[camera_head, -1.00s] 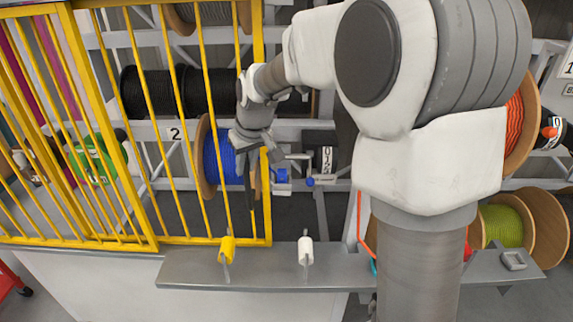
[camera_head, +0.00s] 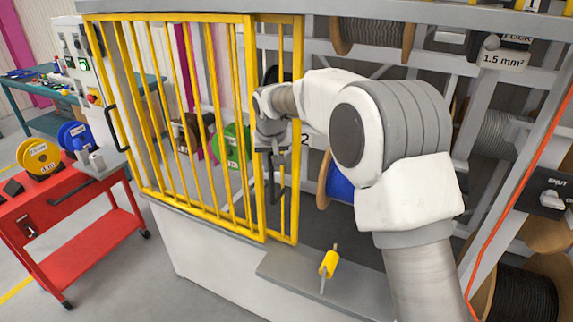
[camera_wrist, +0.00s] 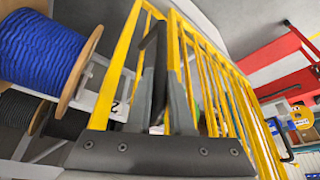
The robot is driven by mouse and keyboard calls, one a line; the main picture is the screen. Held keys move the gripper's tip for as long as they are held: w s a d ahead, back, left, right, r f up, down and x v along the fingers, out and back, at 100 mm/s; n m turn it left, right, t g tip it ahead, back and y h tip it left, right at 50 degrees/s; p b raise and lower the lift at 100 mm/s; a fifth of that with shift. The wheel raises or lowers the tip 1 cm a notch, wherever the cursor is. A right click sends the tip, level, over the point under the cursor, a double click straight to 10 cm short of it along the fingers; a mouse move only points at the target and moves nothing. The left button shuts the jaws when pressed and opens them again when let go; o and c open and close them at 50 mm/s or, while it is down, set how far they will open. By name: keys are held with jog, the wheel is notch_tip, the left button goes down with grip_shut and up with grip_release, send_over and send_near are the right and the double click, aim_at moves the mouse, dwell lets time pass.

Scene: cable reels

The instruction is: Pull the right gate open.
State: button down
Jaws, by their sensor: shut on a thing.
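The right gate (camera_head: 297,140) is a yellow barred panel in the head view. It lies almost wholly overlapped with the left gate (camera_head: 190,130), and only a narrow strip with its right post shows beyond that gate's right post. My gripper (camera_head: 271,180) is at this strip, pointing down. In the wrist view a black upright handle (camera_wrist: 154,62) stands between my two grey fingers, and my gripper (camera_wrist: 160,85) is shut on it. My wrist hides part of the bars in the head view.
The rack opening right of the gate is clear of bars, with a blue cable reel (camera_head: 340,185) behind my arm. A red cart (camera_head: 65,225) stands at the left.

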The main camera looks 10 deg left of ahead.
jog(key=shift+w+a, duration=0.1)
jog(key=shift+a, duration=0.3)
jog(key=c, duration=0.8)
grip_release()
jog(key=v, duration=1.7)
jog(key=shift+r+b, duration=0.2)
jog(key=shift+b, duration=0.25)
jog(key=shift+d, duration=0.15)
